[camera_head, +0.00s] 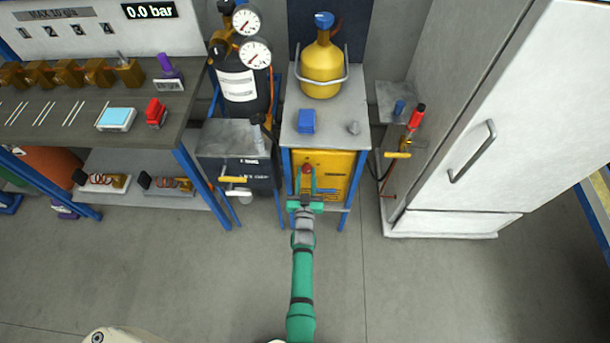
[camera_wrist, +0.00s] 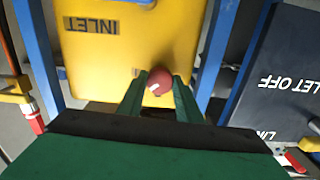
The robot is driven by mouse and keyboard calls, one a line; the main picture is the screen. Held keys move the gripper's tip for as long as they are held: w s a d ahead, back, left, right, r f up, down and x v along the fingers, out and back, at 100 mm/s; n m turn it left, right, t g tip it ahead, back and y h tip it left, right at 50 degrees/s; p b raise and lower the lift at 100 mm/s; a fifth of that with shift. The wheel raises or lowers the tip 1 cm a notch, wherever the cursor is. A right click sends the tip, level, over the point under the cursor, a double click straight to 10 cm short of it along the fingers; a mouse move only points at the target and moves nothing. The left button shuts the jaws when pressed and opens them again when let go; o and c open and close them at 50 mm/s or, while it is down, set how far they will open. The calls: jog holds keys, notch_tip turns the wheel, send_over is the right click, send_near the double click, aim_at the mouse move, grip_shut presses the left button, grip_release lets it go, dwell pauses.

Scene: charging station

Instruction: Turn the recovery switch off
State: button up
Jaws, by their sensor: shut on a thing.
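A yellow unit (camera_head: 337,165) sits under the small blue-framed table, and its front carries a red round knob (camera_head: 306,168). In the wrist view the yellow panel (camera_wrist: 180,40) shows the word INLET upside down, and the red knob (camera_wrist: 159,82) lies between the two green fingertips. My gripper (camera_head: 305,184) is at the front of the yellow unit, and its fingers are shut on the red knob. The fingers and wrist hide the lower part of the panel. I see no label reading recovery switch, and the knob's setting cannot be told.
A yellow cylinder (camera_head: 321,74) and a blue block (camera_head: 307,121) stand on the table (camera_head: 340,125) above. A white fridge (camera_head: 480,120) stands on the right. Blue table legs flank my gripper; the front floor is clear.

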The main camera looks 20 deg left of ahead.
jog(key=n, duration=0.3)
jog(key=shift+w+r+n, duration=0.25)
jog(key=shift+r+n, duration=0.05)
jog(key=shift+n, duration=0.1)
jog(key=shift+s+a+n, duration=0.1)
jog(key=shift+a+n, duration=0.15)
jog(key=shift+n, duration=0.65)
jog(key=n, duration=0.3)
jog(key=shift+d, duration=0.25)
jog(key=shift+f+n, duration=0.1)
jog(key=shift+n, duration=0.2)
jog(key=shift+s+a, duration=0.1)
jog(key=shift+s, duration=0.05)
jog(key=o, duration=1)
jog(key=shift+o, duration=0.2)
jog(key=shift+f, duration=0.1)
jog(key=shift+w, duration=0.2)
